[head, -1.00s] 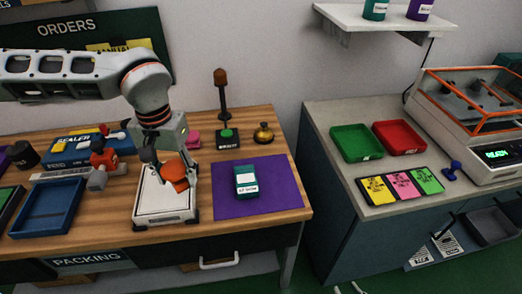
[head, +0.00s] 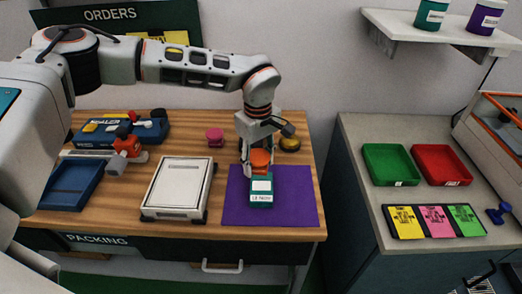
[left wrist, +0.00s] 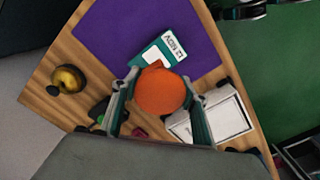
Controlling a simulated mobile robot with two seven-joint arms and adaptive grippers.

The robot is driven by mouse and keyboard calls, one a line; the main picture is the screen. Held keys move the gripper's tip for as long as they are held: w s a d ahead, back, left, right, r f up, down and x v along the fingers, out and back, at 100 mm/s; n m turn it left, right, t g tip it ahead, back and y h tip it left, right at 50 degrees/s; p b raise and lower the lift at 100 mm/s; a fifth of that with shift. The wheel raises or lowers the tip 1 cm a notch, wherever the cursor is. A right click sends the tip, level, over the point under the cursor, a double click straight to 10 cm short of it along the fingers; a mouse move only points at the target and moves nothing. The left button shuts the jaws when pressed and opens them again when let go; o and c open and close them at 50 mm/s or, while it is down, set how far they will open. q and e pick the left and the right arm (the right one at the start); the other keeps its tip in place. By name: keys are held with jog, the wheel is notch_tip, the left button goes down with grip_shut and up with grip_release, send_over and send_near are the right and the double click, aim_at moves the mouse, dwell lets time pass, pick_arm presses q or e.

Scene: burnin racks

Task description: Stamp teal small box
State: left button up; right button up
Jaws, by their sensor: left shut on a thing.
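The teal small box (head: 261,200) with a white label lies on the purple mat (head: 296,207) on the wooden bench. My left gripper (head: 259,164) points down over the far end of the box. It is shut on an orange stamp (head: 261,157) with a rounded top. In the left wrist view the stamp (left wrist: 160,94) sits between the fingers and overlaps the near edge of the teal box (left wrist: 172,46). Whether the stamp touches the box cannot be told. My right gripper is out of view.
A white flat device (head: 178,184) stands left of the mat. A pink stamp (head: 214,135) and a brass bell (head: 290,145) are behind. A blue tray (head: 68,186) lies at left. Green (head: 390,163) and red (head: 441,165) trays sit on the right counter.

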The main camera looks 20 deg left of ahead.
pick_arm(q)
jog(key=shift+w+d+n, duration=0.3)
jog(key=shift+d+n, duration=0.1)
jog(key=shift+n, duration=0.1)
jog(key=b, duration=0.4)
send_over(262, 186)
notch_tip(262, 186, down, 5)
jog(key=shift+w+f, duration=0.1)
jog(key=shift+f+b, duration=0.35)
jog(key=shift+f, duration=0.1)
jog(key=shift+f, duration=0.5)
dwell(0.4)
dwell(1.2)
dwell(0.5)
jog(key=shift+r+p, duration=2)
jog(key=shift+r, duration=0.5)
jog(key=shift+r+p, duration=0.75)
jog(key=shift+r, duration=0.25)
